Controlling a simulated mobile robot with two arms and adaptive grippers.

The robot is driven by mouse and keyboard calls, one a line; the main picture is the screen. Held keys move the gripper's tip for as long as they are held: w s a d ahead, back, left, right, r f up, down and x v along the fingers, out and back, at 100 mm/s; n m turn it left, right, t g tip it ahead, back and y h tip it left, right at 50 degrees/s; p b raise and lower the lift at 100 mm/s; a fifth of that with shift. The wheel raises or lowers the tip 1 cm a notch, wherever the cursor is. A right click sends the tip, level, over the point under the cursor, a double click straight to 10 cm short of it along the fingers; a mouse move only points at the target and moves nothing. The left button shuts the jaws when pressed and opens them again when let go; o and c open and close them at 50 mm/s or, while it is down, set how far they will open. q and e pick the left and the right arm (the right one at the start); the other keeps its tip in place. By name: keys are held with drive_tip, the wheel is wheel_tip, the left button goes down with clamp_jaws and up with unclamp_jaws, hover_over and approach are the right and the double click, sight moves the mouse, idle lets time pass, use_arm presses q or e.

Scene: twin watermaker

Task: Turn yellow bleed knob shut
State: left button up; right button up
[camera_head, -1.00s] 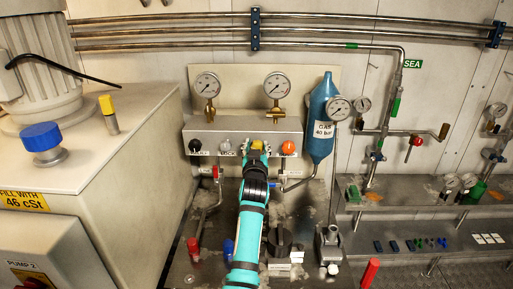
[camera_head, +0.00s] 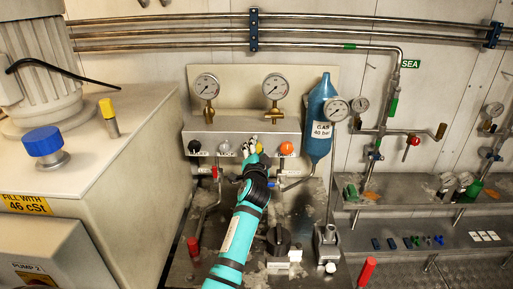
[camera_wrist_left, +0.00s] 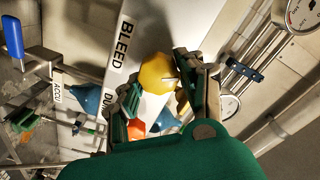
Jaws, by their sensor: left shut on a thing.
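The yellow bleed knob (camera_head: 259,148) sits on the front of the grey valve panel (camera_head: 228,143), between a grey knob and an orange knob. In the left wrist view the yellow knob (camera_wrist_left: 157,73) shows faceted and close up, beside the BLEED label (camera_wrist_left: 125,43). My left gripper (camera_head: 254,152) is at the panel, with its fingers around the yellow knob. In the wrist view the green-padded fingers (camera_wrist_left: 160,95) lie on either side of it. The gripper hides part of the knob in the head view. My right gripper is not in view.
The orange knob (camera_head: 287,148) is close on the right, and a grey knob (camera_head: 225,147) and a black knob (camera_head: 195,146) are on the left. Two gauges stand above the panel. A blue gas bottle (camera_head: 320,118) hangs right of it.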

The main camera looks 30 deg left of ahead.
use_arm(q)
drive_tip(key=shift+m+p, duration=0.65)
drive_tip(key=shift+m, duration=1.75)
drive_tip(key=o, duration=1.1)
drive_tip(key=shift+a+f, duration=0.1)
drive_tip(key=shift+f, duration=0.05)
drive_tip(key=shift+o, duration=0.2)
drive_tip(key=v, duration=1.2)
